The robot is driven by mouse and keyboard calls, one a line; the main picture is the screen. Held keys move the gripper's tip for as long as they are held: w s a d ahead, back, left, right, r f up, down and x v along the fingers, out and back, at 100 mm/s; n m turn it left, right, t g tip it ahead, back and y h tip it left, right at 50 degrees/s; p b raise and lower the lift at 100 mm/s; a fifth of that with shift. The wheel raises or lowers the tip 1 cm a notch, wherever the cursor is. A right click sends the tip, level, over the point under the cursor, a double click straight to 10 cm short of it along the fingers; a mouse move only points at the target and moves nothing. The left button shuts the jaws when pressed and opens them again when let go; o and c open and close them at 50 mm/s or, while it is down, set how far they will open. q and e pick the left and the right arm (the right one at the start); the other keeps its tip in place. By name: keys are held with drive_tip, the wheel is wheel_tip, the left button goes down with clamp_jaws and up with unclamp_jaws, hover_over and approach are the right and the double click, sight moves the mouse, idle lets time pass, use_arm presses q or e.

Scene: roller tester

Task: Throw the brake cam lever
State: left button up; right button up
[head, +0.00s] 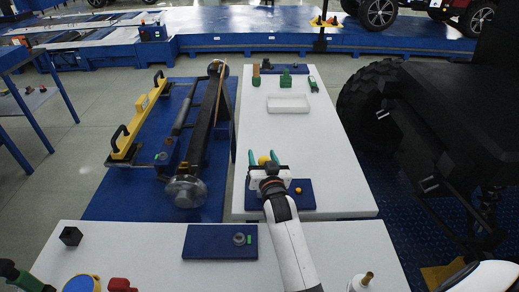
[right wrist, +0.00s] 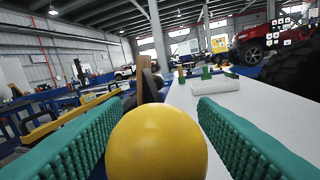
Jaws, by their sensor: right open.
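A yellow ball knob (head: 263,160), which looks like the end of the brake cam lever, stands over a dark blue base plate (head: 299,200) on the white table. My right gripper (head: 263,157) is open, with its green fingers on either side of the knob. In the right wrist view the knob (right wrist: 156,143) is large and close, between the two ribbed green fingers (right wrist: 158,140). Gaps show beside the knob, at least higher up. The lever's shaft is hidden behind the gripper and the knob. My left gripper is not in view.
A white tray (head: 288,103) and green blocks (head: 286,79) sit farther back on the table. The roller unit (head: 205,135) stands to the left, and a large black tyre (head: 368,105) to the right. A second blue plate (head: 221,250) lies on the nearer table. The table's middle is clear.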

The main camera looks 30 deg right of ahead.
drive_tip(key=shift+w, duration=0.1)
drive_tip(key=shift+s+r, duration=0.2)
drive_tip(key=shift+s, duration=0.05)
drive_tip(key=shift+s+a, duration=0.1)
drive_tip(key=shift+s, duration=0.05)
drive_tip(key=shift+c, duration=2.6)
clamp_jaws()
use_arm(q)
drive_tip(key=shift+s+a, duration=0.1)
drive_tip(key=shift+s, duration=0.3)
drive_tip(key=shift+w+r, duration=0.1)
